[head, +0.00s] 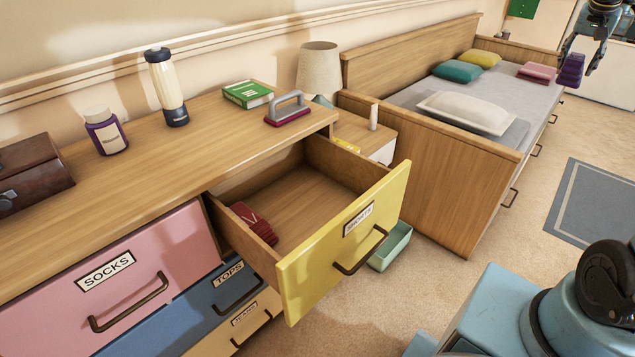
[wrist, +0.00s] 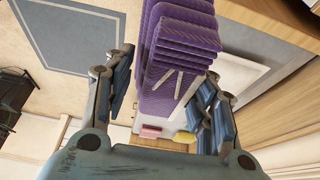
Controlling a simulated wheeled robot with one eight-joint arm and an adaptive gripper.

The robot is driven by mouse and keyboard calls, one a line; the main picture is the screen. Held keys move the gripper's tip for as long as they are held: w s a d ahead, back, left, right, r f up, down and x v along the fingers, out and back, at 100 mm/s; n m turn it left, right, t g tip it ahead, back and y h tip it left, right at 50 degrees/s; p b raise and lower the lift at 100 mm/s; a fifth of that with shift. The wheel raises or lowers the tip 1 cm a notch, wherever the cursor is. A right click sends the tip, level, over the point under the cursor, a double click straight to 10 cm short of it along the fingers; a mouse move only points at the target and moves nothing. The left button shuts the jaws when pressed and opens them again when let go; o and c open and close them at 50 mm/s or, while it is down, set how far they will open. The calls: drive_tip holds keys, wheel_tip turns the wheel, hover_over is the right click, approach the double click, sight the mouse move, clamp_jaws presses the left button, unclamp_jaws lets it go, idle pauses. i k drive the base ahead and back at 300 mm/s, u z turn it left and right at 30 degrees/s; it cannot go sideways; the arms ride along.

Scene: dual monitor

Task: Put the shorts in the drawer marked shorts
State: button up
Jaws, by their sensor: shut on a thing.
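My gripper (head: 584,48) is at the top right of the head view, raised near the far end of the bed. It is shut on a folded purple garment (head: 571,71), likely the shorts. In the wrist view the purple garment (wrist: 180,50) sits between the two fingers. The yellow drawer (head: 345,240) of the dresser is pulled open, far from my gripper. Its label (head: 358,219) is small and hard to read, perhaps SHORTS. A folded dark red garment (head: 253,221) lies inside at the drawer's left; the rest of the drawer floor is bare.
The dresser (head: 150,180) also has pink SOCKS and blue TOPS drawers, both shut. The bed (head: 445,185) holds pillows and a folded pink cloth (head: 537,71). A green bin (head: 391,247) stands beside the open drawer.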

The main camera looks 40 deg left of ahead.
sight(316, 228)
drive_tip(key=u, duration=0.1)
drive_tip(key=k, duration=1.1)
drive_tip(key=u, duration=0.6)
